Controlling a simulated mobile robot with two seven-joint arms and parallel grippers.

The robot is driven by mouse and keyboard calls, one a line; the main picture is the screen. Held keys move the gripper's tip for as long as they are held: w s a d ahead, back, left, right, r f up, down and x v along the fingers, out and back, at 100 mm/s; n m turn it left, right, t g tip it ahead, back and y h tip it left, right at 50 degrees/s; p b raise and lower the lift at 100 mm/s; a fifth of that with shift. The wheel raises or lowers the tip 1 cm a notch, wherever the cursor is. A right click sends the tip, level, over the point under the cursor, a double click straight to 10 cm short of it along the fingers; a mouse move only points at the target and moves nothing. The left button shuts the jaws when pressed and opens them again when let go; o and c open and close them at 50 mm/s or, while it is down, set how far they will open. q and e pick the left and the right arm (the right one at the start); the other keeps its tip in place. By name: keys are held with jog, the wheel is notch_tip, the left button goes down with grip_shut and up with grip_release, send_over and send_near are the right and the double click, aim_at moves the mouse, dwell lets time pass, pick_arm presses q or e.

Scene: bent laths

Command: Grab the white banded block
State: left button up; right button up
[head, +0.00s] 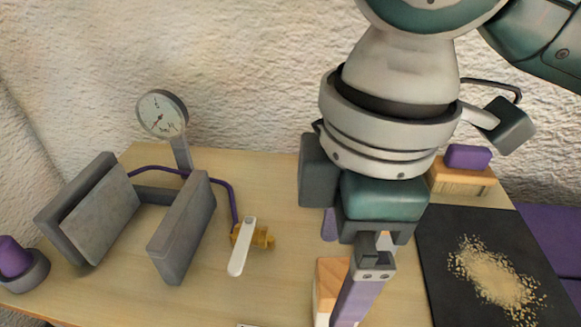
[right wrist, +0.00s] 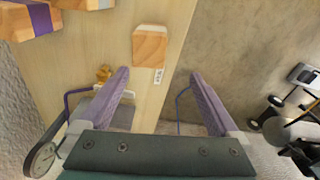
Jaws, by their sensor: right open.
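A wooden block with a white part, which I take as the white banded block (head: 329,277), lies on the table near the front edge, partly hidden behind a purple finger. In the right wrist view it (right wrist: 150,47) shows a wood end and a paler part, beyond the fingertips. My right gripper (right wrist: 158,78) is open and empty, its purple fingers apart with the block ahead of the gap and not between them. In the head view the right gripper (head: 345,270) points down above the table, and its wrist hides part of the scene. My left gripper is out of view.
A grey vise (head: 180,230), a dial gauge (head: 162,115), a brass valve with white lever (head: 250,237) and a purple cable stand left. A black mat (head: 440,250) with crumbs lies right. A purple-topped wooden block (head: 460,182) is behind it.

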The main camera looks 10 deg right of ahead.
aim_at(340, 276)
jog(key=shift+h, duration=0.3)
jog(key=f, duration=0.1)
jog(key=w+d+f+b, duration=0.1)
jog(key=w+f+b, duration=0.1)
jog(key=f, duration=0.1)
jog(key=shift+d, duration=0.15)
notch_tip(340, 276, down, 5)
jog(key=b, duration=0.2)
jog(key=shift+s+r+b, duration=0.15)
jog(key=shift+b, duration=0.15)
notch_tip(340, 276, down, 5)
jog(key=b, duration=0.3)
jog(key=shift+s+d, duration=0.1)
jog(key=shift+d, duration=0.05)
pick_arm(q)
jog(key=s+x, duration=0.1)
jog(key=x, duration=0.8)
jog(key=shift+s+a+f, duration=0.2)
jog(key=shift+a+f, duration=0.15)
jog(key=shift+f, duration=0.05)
pick_arm(e)
jog(key=shift+r, duration=0.1)
jog(key=c, duration=0.5)
grip_shut()
